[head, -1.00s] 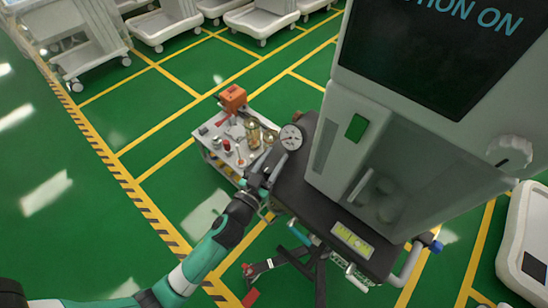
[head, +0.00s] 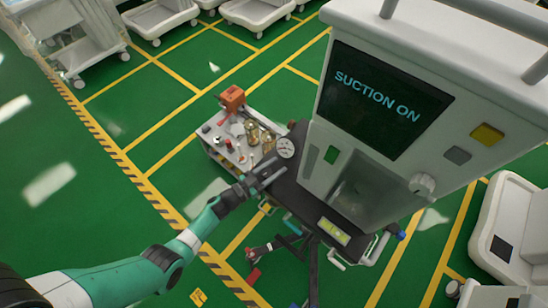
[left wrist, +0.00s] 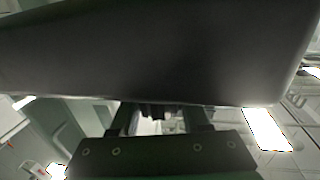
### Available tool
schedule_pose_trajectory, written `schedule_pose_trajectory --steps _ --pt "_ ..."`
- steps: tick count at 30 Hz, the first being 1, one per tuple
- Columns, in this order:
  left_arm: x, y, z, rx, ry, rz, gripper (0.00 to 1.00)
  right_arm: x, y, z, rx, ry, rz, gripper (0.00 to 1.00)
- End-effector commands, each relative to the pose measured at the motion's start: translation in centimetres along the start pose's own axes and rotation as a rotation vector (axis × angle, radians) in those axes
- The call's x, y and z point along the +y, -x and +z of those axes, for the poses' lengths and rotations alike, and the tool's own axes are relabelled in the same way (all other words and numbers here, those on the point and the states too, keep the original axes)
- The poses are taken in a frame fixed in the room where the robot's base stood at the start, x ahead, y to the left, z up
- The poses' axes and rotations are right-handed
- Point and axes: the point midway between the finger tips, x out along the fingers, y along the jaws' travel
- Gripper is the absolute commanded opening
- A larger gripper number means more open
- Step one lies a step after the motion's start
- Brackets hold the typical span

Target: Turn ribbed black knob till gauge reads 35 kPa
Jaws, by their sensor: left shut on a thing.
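A round white gauge (head: 286,148) stands at the left edge of the cart's dark worktop in the head view; its reading is too small to make out. My left gripper (head: 262,176) is at that same edge, just below the gauge. In the left wrist view a dark ribbed piece, which looks like the black knob (left wrist: 158,110), shows between the two fingers of my left gripper (left wrist: 160,119). The gripper is shut on it, under a large dark slab (left wrist: 160,50). In the head view the knob is hidden by the gripper. My right gripper is not in view.
The cart's machine has a screen reading "SUCTION ON" (head: 380,97) and a white dial (head: 423,184). Open green floor lies to the left.

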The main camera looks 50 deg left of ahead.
Motion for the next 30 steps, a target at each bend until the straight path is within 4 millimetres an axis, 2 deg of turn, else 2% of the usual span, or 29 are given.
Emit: schedule_pose_trajectory --steps 1,5,14,20,30 --pt "-0.2 -0.2 -0.6 0.010 -0.001 0.036 0.00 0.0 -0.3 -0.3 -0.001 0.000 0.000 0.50" --pt "0.2 -0.2 -0.3 0.011 -0.001 0.159 0.00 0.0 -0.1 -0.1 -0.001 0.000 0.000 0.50" --pt "1.2 0.1 0.2 0.012 -0.002 0.449 0.00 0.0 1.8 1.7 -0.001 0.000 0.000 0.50" --pt "1.8 0.4 0.4 0.013 -0.003 0.640 0.00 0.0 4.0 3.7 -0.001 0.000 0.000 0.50" --pt "2.5 1.1 0.7 0.013 -0.006 0.953 0.00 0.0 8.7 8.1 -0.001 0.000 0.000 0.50"
